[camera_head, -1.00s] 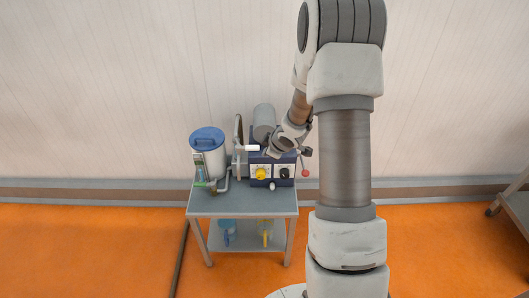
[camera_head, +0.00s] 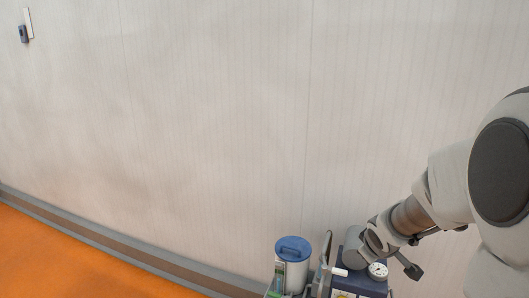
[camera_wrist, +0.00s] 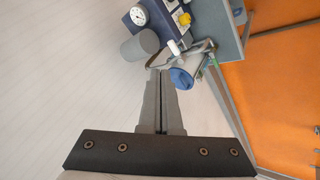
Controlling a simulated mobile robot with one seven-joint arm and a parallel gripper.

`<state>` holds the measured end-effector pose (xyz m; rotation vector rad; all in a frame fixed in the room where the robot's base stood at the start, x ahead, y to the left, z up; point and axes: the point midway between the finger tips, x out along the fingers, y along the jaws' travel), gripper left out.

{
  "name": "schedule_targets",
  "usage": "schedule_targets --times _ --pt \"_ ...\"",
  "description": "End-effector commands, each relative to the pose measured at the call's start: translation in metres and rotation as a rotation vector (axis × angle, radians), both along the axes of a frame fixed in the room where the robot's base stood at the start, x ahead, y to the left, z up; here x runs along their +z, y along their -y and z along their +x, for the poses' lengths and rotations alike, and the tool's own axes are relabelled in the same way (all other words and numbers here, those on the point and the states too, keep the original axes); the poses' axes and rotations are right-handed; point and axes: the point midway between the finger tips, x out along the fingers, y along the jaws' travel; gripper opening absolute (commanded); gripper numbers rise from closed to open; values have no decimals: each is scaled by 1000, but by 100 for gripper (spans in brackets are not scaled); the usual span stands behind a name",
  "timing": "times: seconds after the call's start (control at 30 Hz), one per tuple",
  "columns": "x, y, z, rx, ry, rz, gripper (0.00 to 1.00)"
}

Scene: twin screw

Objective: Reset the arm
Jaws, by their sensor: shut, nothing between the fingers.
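My gripper (camera_wrist: 158,76) shows in the wrist view with its two grey fingers pressed together and nothing between them. Its tips point toward the lab machine, apart from it as far as I can tell. In the head view my arm reaches in from the right to the machine (camera_head: 366,284) at the bottom edge.
A blue-lidded container (camera_head: 293,249) stands left of the machine; its blue lid (camera_wrist: 181,78) shows close beside the fingertips in the wrist view. The grey table (camera_wrist: 229,38) carries these things. A pale wall (camera_head: 200,120) lies behind, with open orange floor (camera_head: 60,255) at left.

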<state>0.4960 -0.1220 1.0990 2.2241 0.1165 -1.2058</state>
Motion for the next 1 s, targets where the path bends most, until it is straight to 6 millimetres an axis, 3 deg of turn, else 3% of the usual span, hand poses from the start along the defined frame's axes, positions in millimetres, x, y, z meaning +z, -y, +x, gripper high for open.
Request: schedule_targets --times 0.03,0.2,0.43,0.8,1.0 --pt "18 -5 -11 -33 11 7 0" --pt "58 -21 -54 -153 15 63 0" --pt "95 -52 -121 -283 7 183 0" --pt "113 -109 -226 -381 -56 418 0" --pt "113 -122 -248 -389 -81 474 0"
